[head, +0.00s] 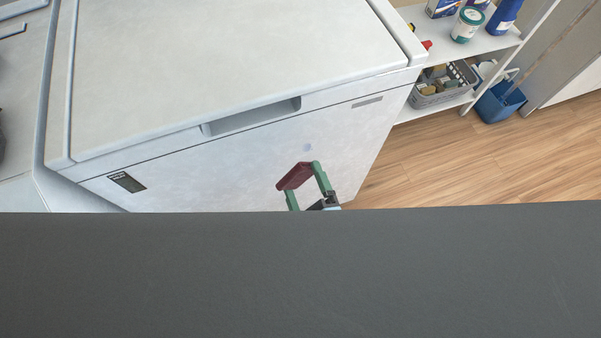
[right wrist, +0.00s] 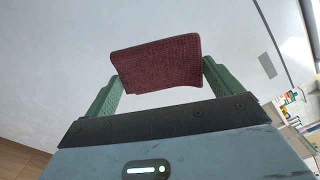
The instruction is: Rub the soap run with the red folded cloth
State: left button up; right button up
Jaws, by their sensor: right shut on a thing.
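The red folded cloth (head: 295,176) is held between the green fingers of my right gripper (head: 304,179), in front of the white front panel of a chest-like appliance (head: 230,165). In the right wrist view the cloth (right wrist: 157,63) spans the gap between both fingertips, with the pale panel behind it. Whether it touches the panel I cannot tell. A faint bluish spot (head: 279,147) on the panel, just above the cloth in the head view, may be the soap run. My left gripper is not in view.
A dark grey surface (head: 300,275) hides the lower part of the head view. At right, a white shelf (head: 490,43) holds cans and bottles, with a grey basket (head: 441,97) below and a blue bucket (head: 499,102) beside it. Wooden floor (head: 480,165) lies clear at right.

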jog(key=shift+s+d, duration=0.15)
jog(key=shift+s, duration=0.2)
jog(key=shift+s, duration=0.1)
jog(key=shift+s, duration=0.15)
jog(key=shift+v, duration=1.3)
jog(key=shift+d, duration=0.1)
